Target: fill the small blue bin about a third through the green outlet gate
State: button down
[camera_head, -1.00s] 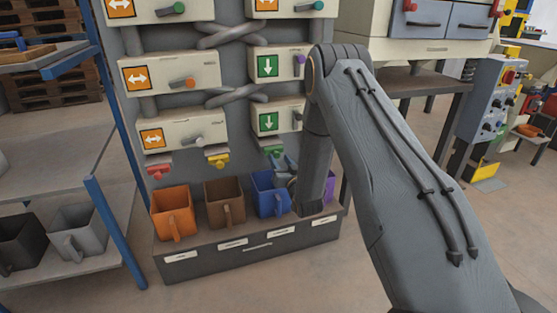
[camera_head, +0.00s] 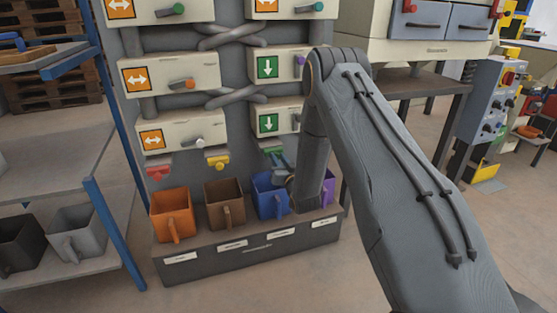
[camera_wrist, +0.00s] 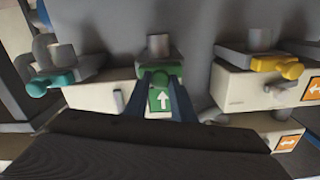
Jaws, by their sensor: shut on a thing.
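The small blue bin (camera_head: 266,202) stands on the low dark rack under the filler, partly hidden by my arm. Its inside is mostly covered, so I cannot see its fill level. The green outlet gate (camera_head: 272,151) is above it, under the lower panel with a down arrow. My gripper (camera_head: 278,160) is at this gate, above the bin. In the wrist view, which is upside down, the two fingers of my gripper (camera_wrist: 161,80) are shut on the green gate handle (camera_wrist: 160,70). I see no falling material.
An orange bin (camera_head: 172,217) and a brown bin (camera_head: 225,205) stand left of the blue one; a purple bin (camera_head: 329,190) is partly behind my arm. Red (camera_head: 159,171) and yellow (camera_head: 218,162) gates hang to the left. A blue shelf post (camera_head: 113,230) stands further left.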

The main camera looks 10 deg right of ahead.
jog(key=shift+s+d+p, duration=0.1)
jog(key=shift+s+p, duration=0.55)
jog(key=shift+s, duration=0.5)
jog(key=c, duration=1.5)
grip_release()
jog(key=shift+s+d+p, duration=0.2)
jog(key=shift+s+p, duration=0.1)
jog(key=shift+s, duration=1.65)
jog(key=shift+s+d+p, duration=0.15)
jog(key=shift+s+p, duration=0.15)
jog(key=shift+s, duration=1.6)
grip_shut()
